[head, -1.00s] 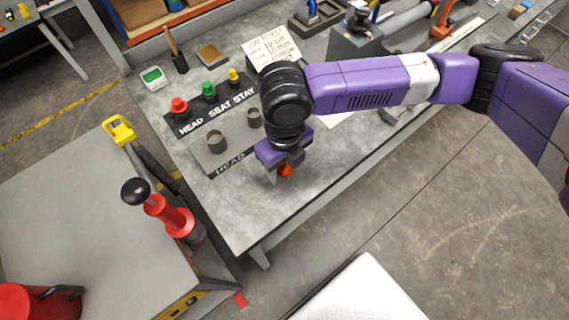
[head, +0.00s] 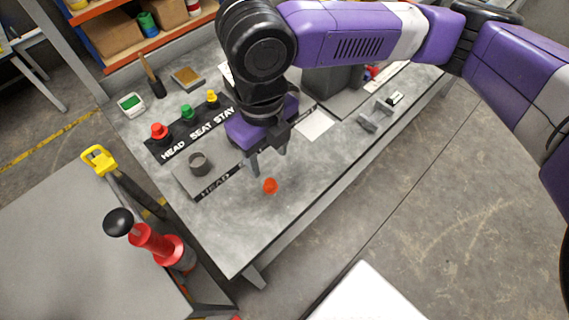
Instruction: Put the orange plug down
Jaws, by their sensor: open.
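The orange plug (head: 270,186) rests on the bare grey top of the workbench (head: 228,232), in front of the small grey fixture. My gripper (head: 269,162) is open above and just behind the plug in the picture. Its two fingers point down and hold nothing. The plug is apart from the fingers, as far as this view shows.
A grey bracket (head: 375,115) lies to the right. The bench's front is clear.

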